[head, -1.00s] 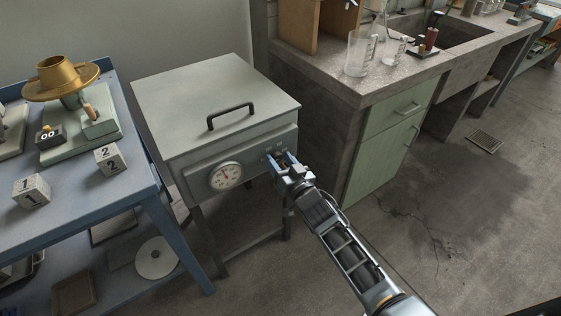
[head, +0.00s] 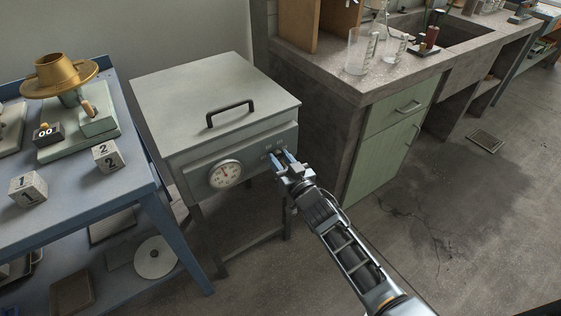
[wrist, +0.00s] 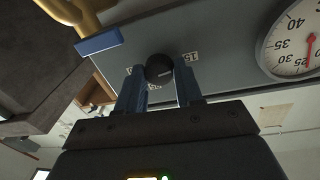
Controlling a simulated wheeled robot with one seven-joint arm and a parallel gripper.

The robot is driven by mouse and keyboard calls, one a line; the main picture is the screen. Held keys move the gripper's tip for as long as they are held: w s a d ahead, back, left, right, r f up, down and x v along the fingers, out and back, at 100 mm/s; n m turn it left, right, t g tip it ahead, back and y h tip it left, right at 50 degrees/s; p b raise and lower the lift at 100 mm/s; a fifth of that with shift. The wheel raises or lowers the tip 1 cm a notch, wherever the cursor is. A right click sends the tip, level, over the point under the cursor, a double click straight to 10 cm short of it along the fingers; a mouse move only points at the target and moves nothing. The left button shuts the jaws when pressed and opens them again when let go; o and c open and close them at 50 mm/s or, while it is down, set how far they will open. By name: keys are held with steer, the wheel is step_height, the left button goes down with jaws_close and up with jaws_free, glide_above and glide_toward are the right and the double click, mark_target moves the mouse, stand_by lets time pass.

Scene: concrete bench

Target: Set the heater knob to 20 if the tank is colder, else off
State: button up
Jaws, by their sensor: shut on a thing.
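The grey tank (head: 215,100) stands on legs between a blue table and a concrete bench, its handled lid closed. A round dial thermometer (head: 225,174) is on its front; it also shows large at the right of the wrist view (wrist: 292,42). Its red needle lies near 25, on the side away from 30; I cannot read it exactly. My gripper (head: 279,156) is at the panel right of the dial. In the wrist view its blue fingers are shut on the dark round knob (wrist: 159,68). A "15" label (wrist: 190,57) shows beside the knob; other markings are partly hidden.
The blue table (head: 82,200) at left holds numbered cubes (head: 108,155) and a brass-topped device (head: 60,80). The concrete bench (head: 370,95) with glass beakers (head: 359,52) and green cabinet (head: 385,150) stands close right of the tank. Floor at right is clear.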

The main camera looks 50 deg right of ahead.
steer(key=n+b, duration=0.1)
steer(key=n, duration=0.1)
steer(key=n+b, duration=0.2)
steer(key=n, duration=0.1)
steer(key=shift+f+n+t, duration=0.25)
steer(key=shift+n+t, duration=0.05)
steer(key=n, duration=0.2)
steer(key=n+b, duration=0.1)
steer(key=n, duration=0.2)
steer(key=shift+t+y+b, duration=0.3)
steer(key=shift+n, duration=0.3)
steer(key=o, duration=1)
steer(key=shift+r, duration=0.1)
steer(key=shift+o, duration=0.2)
steer(key=v, duration=0.7)
steer(key=shift+s, duration=0.4)
steer(key=shift+a, duration=0.1)
